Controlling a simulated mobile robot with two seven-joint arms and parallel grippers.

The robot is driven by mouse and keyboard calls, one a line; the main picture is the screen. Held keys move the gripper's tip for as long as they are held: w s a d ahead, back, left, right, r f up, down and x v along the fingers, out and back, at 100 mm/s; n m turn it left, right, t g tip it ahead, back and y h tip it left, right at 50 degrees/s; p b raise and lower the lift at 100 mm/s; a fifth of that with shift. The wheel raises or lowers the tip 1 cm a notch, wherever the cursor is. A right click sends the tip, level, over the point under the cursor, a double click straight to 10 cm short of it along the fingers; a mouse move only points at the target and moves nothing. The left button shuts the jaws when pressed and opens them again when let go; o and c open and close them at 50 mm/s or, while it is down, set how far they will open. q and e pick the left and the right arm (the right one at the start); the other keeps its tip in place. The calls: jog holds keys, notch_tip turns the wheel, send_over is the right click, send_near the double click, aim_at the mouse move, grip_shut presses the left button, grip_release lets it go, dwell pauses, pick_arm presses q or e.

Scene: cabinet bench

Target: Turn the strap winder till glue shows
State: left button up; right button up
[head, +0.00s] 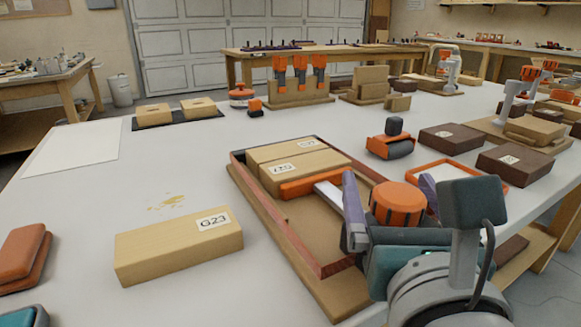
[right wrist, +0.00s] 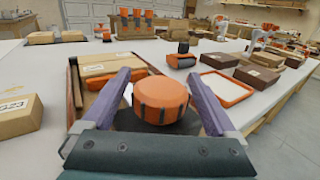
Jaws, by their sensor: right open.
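The strap winder is a round orange knob with dark notches (head: 398,203), at the near right corner of a wooden frame (head: 292,243) edged by a dark red band. It also shows in the right wrist view (right wrist: 161,103). My right gripper (right wrist: 157,76) is open, its purple fingers on either side of the knob; I cannot tell whether they touch it. In the head view it hides the frame's near right corner. Yellowish glue-like spots (head: 167,202) lie on the table behind the G23 block; I see none clearly along the frame's joints.
A wooden block marked G23 (head: 180,244) lies left of the frame. Light wooden blocks (head: 295,160) and an orange bar (head: 315,182) lie inside it. An orange-rimmed tray (head: 447,172) and dark boxes (head: 450,137) stand to the right.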

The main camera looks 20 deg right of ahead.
aim_at(404, 220)
jog(key=v, duration=0.9)
jog(key=shift+s, duration=0.2)
pick_arm(q)
jog(key=shift+r, duration=0.1)
dwell(0.8)
